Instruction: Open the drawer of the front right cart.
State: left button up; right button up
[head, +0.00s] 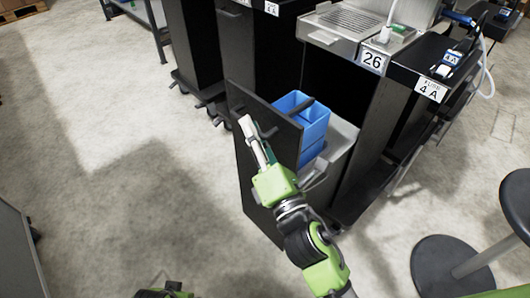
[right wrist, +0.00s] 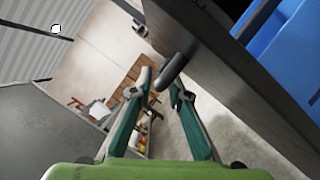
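The front right cart (head: 397,112) is black with a metal top and the label 26. Its tall drawer (head: 247,185) stands pulled out, with a blue bin (head: 312,128) inside. My right gripper (head: 248,124) is at the outer side of the drawer's front panel, near its upper edge. In the right wrist view the dark handle bar (right wrist: 177,66) has its end close to the fingertips of my right gripper (right wrist: 160,88). The fingers are apart, with a gap around the handle's end; I see no firm hold.
Other black carts (head: 193,40) stand to the left of this one. A round-based stool (head: 440,268) is at the lower right. A grey cabinet (head: 15,255) is at the left edge. The concrete floor (head: 110,170) left of the drawer is clear.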

aim_at(298, 158)
jog(key=v, duration=1.1)
jog(key=shift+w, duration=0.1)
